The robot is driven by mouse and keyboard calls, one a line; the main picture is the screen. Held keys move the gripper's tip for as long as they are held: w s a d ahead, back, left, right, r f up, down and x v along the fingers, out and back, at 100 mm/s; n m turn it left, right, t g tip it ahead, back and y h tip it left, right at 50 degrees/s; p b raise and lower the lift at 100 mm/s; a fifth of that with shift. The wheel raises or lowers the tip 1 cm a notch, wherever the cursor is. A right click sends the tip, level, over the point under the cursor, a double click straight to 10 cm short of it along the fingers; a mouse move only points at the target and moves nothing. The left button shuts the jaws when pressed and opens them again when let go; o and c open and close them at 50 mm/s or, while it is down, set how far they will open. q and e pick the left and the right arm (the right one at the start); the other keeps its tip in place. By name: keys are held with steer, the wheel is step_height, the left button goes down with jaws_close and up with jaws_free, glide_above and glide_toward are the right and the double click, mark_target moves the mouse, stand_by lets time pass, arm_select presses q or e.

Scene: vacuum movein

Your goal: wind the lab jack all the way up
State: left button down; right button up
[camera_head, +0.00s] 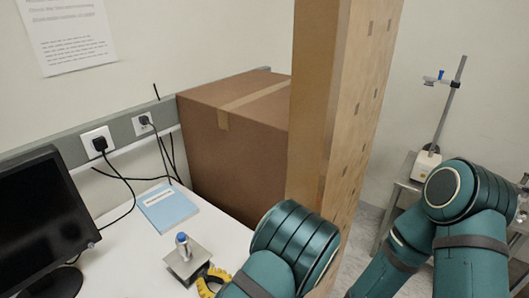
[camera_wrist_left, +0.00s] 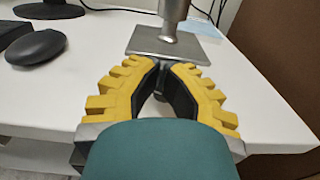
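The lab jack's grey metal top plate (camera_head: 201,256) is on the white desk, with a small blue-capped metal object (camera_head: 183,246) standing on it. The plate also shows at the top of the left wrist view (camera_wrist_left: 202,48). My left gripper (camera_head: 210,279), with yellow-backed fingers, is at the jack's near right side. In the left wrist view its fingers (camera_wrist_left: 168,68) converge close to the plate's near edge, with something dark between them. The jack's knob and lower part are mostly hidden, so I cannot tell whether the fingers grip it. My right gripper is out of view.
A monitor (camera_head: 38,215) stands at the left of the desk, a blue booklet (camera_head: 167,207) lies behind the jack. A large cardboard box (camera_head: 235,140) and a tall brown panel (camera_head: 335,110) stand beyond. A mouse (camera_wrist_left: 35,47) lies left of my gripper.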

arm_select(q)
steer(key=shift+a+r, duration=0.1)
steer(key=shift+a, duration=0.25)
steer(key=shift+w+d, duration=0.25)
steer(key=shift+w, duration=0.1)
stand_by(0.4)
steer(key=shift+w, duration=0.15)
steer(key=shift+w+d, duration=0.2)
steer(key=shift+w, duration=0.05)
steer(key=shift+w+d, duration=0.1)
steer(key=shift+d, duration=0.05)
steer(key=shift+w+d+f, duration=0.15)
steer(key=shift+d+f, duration=0.05)
steer(key=shift+d, duration=0.15)
